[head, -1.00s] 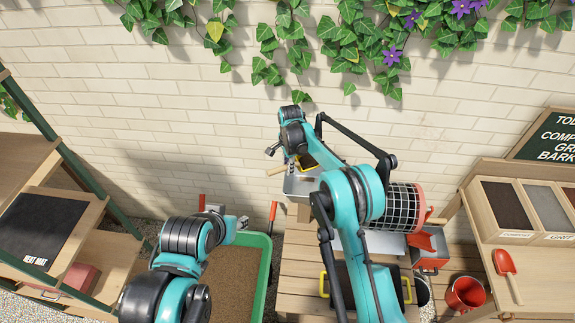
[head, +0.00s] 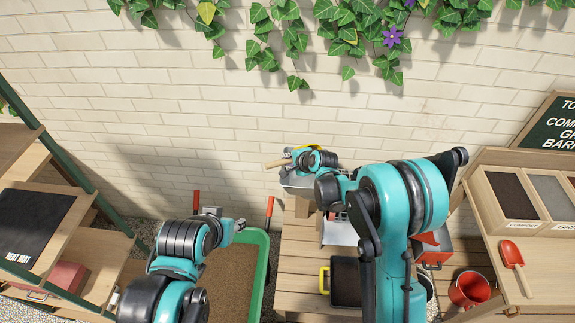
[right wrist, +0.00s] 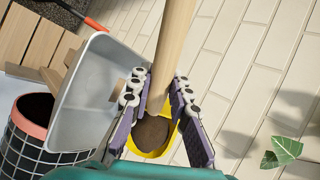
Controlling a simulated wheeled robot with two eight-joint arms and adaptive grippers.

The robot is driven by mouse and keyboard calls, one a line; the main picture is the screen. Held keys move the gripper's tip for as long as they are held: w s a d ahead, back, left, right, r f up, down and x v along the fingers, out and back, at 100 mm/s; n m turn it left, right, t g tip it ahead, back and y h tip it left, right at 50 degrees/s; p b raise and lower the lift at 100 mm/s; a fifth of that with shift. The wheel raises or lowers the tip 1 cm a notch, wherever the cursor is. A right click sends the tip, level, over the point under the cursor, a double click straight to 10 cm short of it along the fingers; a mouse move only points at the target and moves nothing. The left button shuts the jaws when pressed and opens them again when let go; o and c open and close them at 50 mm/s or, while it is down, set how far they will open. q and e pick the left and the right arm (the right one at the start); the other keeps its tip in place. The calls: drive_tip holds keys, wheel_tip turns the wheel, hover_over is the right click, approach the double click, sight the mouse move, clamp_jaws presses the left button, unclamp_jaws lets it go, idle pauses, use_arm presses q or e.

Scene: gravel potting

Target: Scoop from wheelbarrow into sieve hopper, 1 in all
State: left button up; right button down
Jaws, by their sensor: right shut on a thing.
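My right gripper (right wrist: 156,92) is shut on the wooden handle of a yellow scoop (right wrist: 150,152); brown material shows in its bowl. In the head view the scoop's handle (head: 277,163) points left, and my arm hides most of the gripper. The grey sieve hopper (right wrist: 88,95) is close beside the scoop in the right wrist view; it also shows in the head view (head: 298,184). I cannot tell whether the scoop is over it. The green wheelbarrow (head: 261,270) holds brown material. My left gripper (head: 238,224) is near its back edge; its jaws are too small to read.
The mesh sieve drum (right wrist: 38,138) has an orange rim. A black tray (head: 345,283) with yellow handles lies on the wooden bench (head: 300,262). A red bucket (head: 468,289) and red trowel (head: 513,256) are at right. Wooden shelves (head: 75,245) stand left.

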drive_tip(key=shift+s+f+m+t+y+b, duration=0.1)
drive_tip(key=shift+f+t+y+b, duration=0.2)
drive_tip(key=shift+t+b, duration=0.75)
drive_tip(key=shift+s+f+m+t+y+b, duration=0.15)
drive_tip(key=shift+t+y+b, duration=0.2)
drive_tip(key=shift+b, duration=1.4)
drive_tip(key=shift+f+m+t+y+b, duration=0.15)
drive_tip(key=shift+t+y+b, duration=0.35)
drive_tip(key=shift+b, duration=0.9)
drive_tip(key=shift+d+t+b, duration=0.1)
drive_tip(key=shift+t+b, duration=0.5)
drive_tip(key=shift+b, duration=0.3)
